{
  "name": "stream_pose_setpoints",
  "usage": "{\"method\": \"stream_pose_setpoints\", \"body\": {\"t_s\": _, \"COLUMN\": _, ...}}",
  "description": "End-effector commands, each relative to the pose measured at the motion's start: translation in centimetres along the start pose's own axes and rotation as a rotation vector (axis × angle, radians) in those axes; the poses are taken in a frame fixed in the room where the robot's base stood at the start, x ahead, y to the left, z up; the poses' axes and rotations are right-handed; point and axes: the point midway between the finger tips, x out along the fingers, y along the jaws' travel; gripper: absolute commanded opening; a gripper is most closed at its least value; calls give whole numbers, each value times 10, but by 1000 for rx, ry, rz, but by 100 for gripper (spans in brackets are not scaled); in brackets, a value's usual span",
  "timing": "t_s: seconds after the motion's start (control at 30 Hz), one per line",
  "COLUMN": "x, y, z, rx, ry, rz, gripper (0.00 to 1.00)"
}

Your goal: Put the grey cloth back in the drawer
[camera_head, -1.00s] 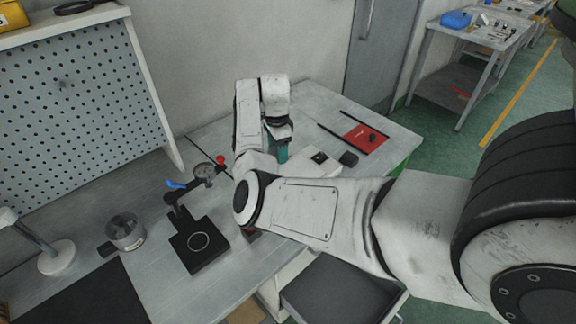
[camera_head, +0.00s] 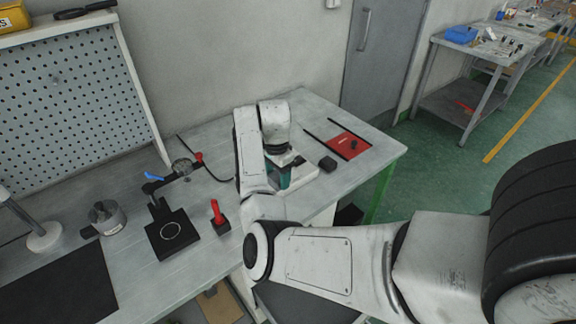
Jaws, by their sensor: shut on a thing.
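My gripper (camera_head: 278,152) points down over the bench at the end of my white arm, beside a teal thing (camera_head: 283,178). Its fingertips are mostly hidden. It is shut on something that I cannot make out. I cannot pick out the grey cloth. An open drawer (camera_head: 305,306) with a dark inside shows at the bottom edge, below the bench top. My forearm covers much of it, so its contents are hidden.
The bench (camera_head: 190,262) holds a gauge stand (camera_head: 172,232), a red-handled tool (camera_head: 217,212), a metal pot (camera_head: 107,217), a small black block (camera_head: 327,164) and a red mat (camera_head: 341,140). A pegboard (camera_head: 65,110) stands behind at left.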

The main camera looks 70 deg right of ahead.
Motion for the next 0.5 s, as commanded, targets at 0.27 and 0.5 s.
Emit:
{"method": "stream_pose_setpoints", "body": {"t_s": 0.27, "x": 9, "y": 7, "z": 69, "rx": -346, "ry": 7, "rz": 0, "gripper": 24}}
{"method": "stream_pose_setpoints", "body": {"t_s": 0.5, "x": 21, "y": 18, "z": 167, "rx": -849, "ry": 10, "rz": -1, "gripper": 24}}
